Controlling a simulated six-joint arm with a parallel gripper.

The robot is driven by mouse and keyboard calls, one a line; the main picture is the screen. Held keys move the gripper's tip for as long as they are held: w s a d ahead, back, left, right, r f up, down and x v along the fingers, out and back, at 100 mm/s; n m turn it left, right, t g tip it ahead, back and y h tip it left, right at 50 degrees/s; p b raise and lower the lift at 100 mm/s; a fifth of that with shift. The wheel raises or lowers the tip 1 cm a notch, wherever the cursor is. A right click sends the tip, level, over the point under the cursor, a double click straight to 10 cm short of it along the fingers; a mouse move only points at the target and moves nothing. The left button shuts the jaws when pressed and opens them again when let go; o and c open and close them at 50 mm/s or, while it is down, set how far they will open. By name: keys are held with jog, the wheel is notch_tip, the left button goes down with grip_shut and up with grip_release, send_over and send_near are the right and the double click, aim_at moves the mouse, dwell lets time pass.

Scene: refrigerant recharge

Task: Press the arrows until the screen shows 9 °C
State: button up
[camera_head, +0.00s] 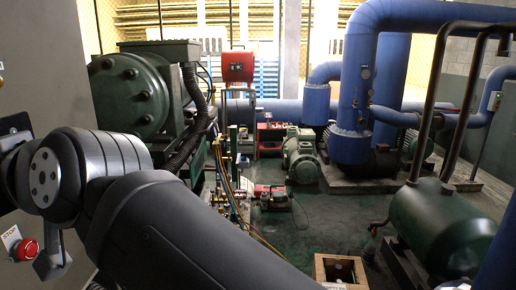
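No screen with a temperature reading and no arrow buttons can be made out in the head camera view. A grey cabinet or wall panel (38,70) fills the left edge. A red stop button (25,249) with a small STOP label sits low at the left. A dark part shows at the far left edge, cut off by the frame; I cannot tell what it is. My dark grey arm links cross the left foreground and hide what lies behind them. My gripper cannot be made out in this view.
A large green compressor (130,95) stands behind my arm. A red box (238,66), hoses, a green motor (301,158) and blue pipes (352,90) lie beyond. A green tank (440,225) and an open wooden crate (322,262) are at the right. The middle floor is mostly clear.

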grip_shut()
dwell(1.3)
